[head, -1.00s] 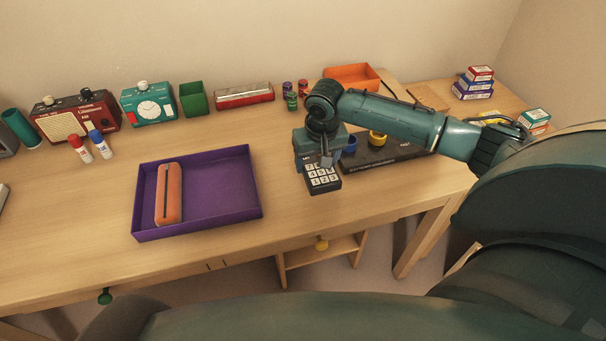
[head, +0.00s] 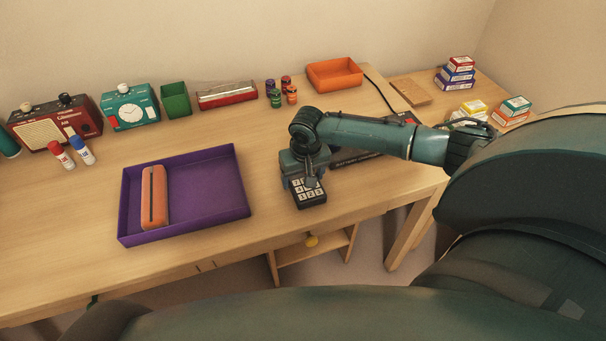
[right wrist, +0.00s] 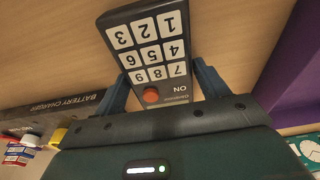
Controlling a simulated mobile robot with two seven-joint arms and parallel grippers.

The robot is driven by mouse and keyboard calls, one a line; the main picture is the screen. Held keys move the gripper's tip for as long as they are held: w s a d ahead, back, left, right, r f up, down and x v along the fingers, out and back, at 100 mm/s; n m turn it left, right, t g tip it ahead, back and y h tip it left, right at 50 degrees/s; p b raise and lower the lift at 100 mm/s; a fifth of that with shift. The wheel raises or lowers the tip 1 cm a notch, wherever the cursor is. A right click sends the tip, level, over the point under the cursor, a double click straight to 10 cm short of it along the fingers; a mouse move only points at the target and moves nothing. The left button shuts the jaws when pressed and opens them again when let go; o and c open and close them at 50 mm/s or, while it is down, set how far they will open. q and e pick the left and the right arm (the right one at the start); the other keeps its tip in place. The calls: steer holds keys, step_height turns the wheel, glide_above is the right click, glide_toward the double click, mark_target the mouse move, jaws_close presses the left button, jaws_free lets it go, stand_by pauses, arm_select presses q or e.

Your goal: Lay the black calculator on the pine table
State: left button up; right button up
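The black calculator (head: 309,194), with white number keys, is in my right gripper (head: 309,180) over the front part of the long wooden desk (head: 80,196). In the right wrist view the calculator (right wrist: 150,47) sits between the two fingers, one along each side, its keys and orange button facing the camera. I cannot tell whether it touches the desk. A smaller pale wood table (head: 432,117), which looks like the pine table, stands beyond the desk's right end, partly hidden by my arm. My left gripper is not in view.
A purple tray (head: 215,200) with an orange case (head: 154,197) lies left of the calculator. A battery charger (head: 352,158) lies behind my right arm. Stacked boxes (head: 456,75) and a wooden block (head: 411,92) occupy parts of the smaller table.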

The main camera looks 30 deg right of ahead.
steer(key=o, duration=0.3)
steer(key=r, duration=0.4)
steer(key=s+r, duration=0.1)
steer(key=r, duration=0.3)
steer(key=r+p, duration=0.1)
steer(key=r, duration=0.3)
steer(key=shift+s+a+r, duration=0.15)
steer(key=shift+s+a, duration=0.05)
steer(key=shift+s, duration=0.1)
